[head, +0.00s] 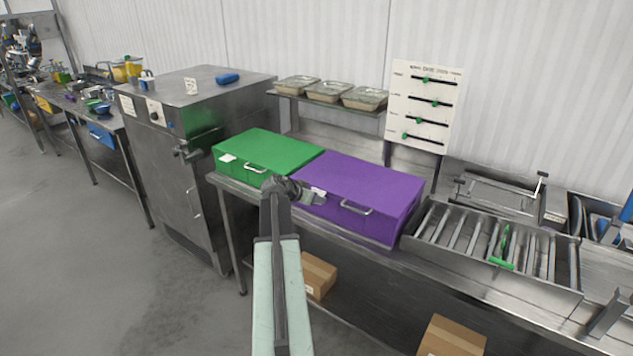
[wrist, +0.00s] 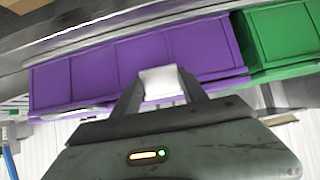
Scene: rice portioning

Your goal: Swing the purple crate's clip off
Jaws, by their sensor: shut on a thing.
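The purple crate (head: 370,180) stands closed on the steel bench, with a metal handle (head: 357,208) on its front. Its white clip (head: 318,191) is on the front near the left end, partly hidden by my gripper. My gripper (head: 320,198) reaches up to that front from below. In the wrist view the jaws (wrist: 163,88) are shut on the white clip (wrist: 162,80), one finger on each side, with the purple crate (wrist: 90,75) behind. How far the clip is swung cannot be told.
A closed green crate (head: 268,150) stands close to the left of the purple one, with its own white clip (head: 228,158) and handle. A slotted steel tray (head: 490,240) is to the right. A shelf with filled trays (head: 330,91) and a slider board (head: 425,105) are behind.

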